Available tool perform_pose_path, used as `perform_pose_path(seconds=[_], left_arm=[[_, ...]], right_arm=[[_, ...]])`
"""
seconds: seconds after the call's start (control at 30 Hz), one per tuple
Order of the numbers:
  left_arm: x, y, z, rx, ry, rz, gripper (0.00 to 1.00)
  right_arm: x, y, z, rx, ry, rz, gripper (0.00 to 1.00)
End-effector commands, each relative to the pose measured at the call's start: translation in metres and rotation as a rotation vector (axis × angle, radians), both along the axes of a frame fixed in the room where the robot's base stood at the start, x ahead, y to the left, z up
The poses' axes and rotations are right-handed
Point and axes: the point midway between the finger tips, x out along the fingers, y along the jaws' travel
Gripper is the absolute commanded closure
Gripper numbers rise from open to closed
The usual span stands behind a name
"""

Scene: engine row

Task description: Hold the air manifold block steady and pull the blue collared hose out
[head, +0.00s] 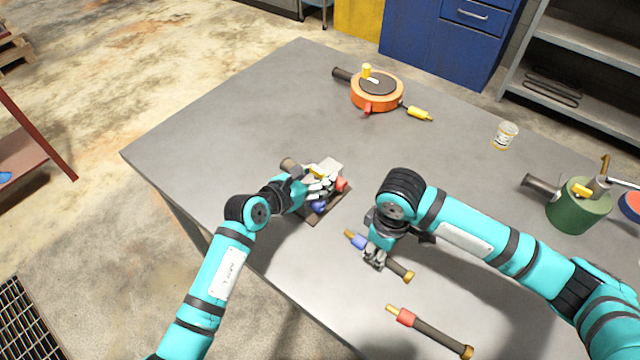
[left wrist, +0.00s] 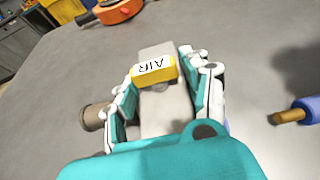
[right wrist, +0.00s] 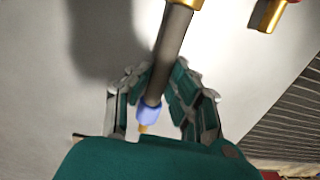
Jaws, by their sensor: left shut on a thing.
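The air manifold block (head: 331,166) is grey with a yellow AIR label (left wrist: 154,69). It stands on a dark plate on the table, with a red and a blue fitting on its near right side. My left gripper (head: 319,182) is shut on the block; its fingers (left wrist: 163,85) lie along both sides. The blue collared hose (head: 398,268), dark with a brass end, is apart from the block, to its lower right. Its blue collar (right wrist: 149,113) shows past the fingers in the right wrist view. My right gripper (head: 374,258) has its fingers around the hose; whether they grip it is unclear.
A red collared hose (head: 435,334) lies near the front edge of the table (head: 220,120). An orange round unit (head: 377,92) stands at the back, a small jar (head: 505,136) at the right and a green unit (head: 578,207) beyond my right arm. The left table area is clear.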

Motion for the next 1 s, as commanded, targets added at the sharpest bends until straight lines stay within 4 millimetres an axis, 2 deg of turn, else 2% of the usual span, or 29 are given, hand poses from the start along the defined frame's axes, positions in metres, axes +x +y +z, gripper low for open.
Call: perform_pose_path(seconds=[0.37,1.0], left_arm=[[0.000,0.000,0.001,0.000,-0.002,0.001,1.00],[0.000,0.000,0.001,0.000,-0.002,0.001,1.00]], right_arm=[[0.000,0.000,0.001,0.000,0.000,0.000,1.00],[0.001,0.000,0.051,0.001,-0.002,0.000,1.00]])
